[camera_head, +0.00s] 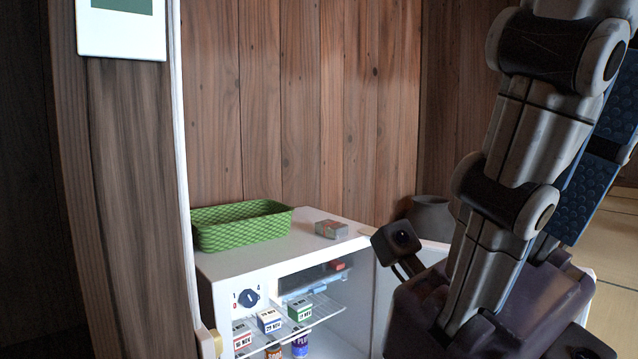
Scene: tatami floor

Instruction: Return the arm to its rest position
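My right arm (515,150) fills the right side of the head view. It is a grey, jointed arm reaching down from the top right, in front of the fridge's right side. A dark block on thin links (397,243) sticks out to its left and looks like part of my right gripper. The rest of the gripper is hidden or cut off, so its opening does not show. My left arm and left gripper are not in view.
A small white fridge (225,268) stands open, with small dated boxes (270,320) on its wire shelf and cans beneath. A green basket (240,236) and a small grey box (331,229) sit on top. A dark pot (430,215) stands behind. A wooden post (125,200) is at left.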

